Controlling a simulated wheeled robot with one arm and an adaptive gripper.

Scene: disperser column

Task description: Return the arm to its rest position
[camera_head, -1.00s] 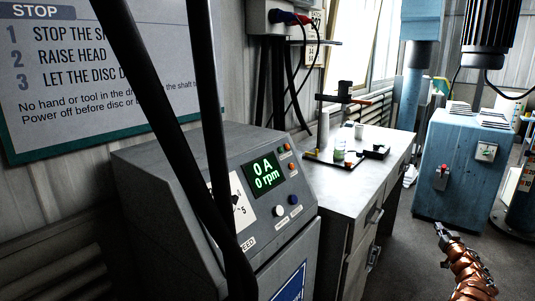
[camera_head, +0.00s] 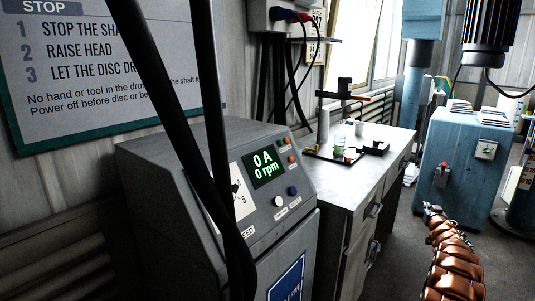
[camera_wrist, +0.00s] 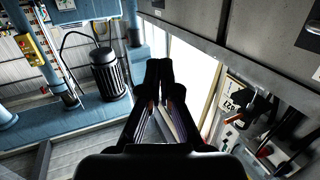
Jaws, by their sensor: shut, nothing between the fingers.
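My gripper (camera_head: 433,209) shows in the head view at the lower right, at the end of my copper-coloured arm. It is in front of the blue cabinet and to the right of the grey bench. In the wrist view my gripper (camera_wrist: 165,68) has its dark fingers together, with nothing between them. It touches nothing that I can see. The lower part of my arm is cut off by the bottom edge of the head view.
A grey control console (camera_head: 220,165) with a lit display reading 0 A, 0 rpm stands at left centre. The grey bench (camera_head: 385,150) carries a tray with small items. The blue cabinet (camera_head: 460,165) stands at right. Open floor (camera_head: 400,255) lies between them.

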